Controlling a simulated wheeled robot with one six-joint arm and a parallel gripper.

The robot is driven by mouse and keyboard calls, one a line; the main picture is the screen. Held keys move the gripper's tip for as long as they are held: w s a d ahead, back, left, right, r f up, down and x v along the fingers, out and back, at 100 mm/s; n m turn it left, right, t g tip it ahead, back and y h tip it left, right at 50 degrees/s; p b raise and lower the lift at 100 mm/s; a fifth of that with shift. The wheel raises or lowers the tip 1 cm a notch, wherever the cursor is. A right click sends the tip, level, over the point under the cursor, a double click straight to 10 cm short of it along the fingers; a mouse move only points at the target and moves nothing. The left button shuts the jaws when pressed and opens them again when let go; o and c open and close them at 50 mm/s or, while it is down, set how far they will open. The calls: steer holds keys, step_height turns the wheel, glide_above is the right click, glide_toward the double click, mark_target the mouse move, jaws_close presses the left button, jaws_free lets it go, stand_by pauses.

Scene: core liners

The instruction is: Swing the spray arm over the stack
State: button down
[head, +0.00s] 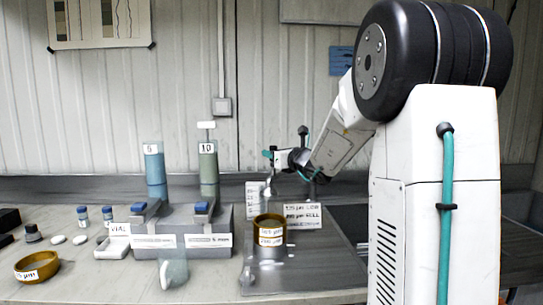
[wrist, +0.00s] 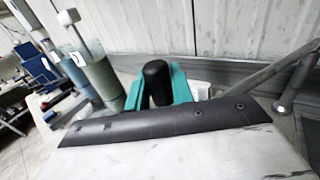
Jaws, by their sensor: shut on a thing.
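The stack of brass-coloured sieves (head: 270,232) with white labels stands on a grey metal tray in the head view. My gripper (head: 268,155) is above the stack, with teal fingers. In the wrist view my gripper (wrist: 157,84) has its teal fingers on either side of a black knob (wrist: 156,76) and is shut on it. A grey tube, seemingly the spray arm (wrist: 262,72), runs from behind the fingers to a post at the right. In the head view a pale nozzle (head: 267,188) hangs just above the stack; my wrist hides much of the arm.
A grey rack (head: 182,232) with blue clips and two tall tubes, blue (head: 155,172) and green (head: 208,170), stands left of the stack. Label cards (head: 302,215) stand behind it. The tray's front right is clear.

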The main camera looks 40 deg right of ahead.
steer(key=c, duration=1.3)
jaws_free()
steer(key=shift+o, duration=0.2)
steer(key=s, duration=0.7)
steer(key=shift+s, duration=0.4)
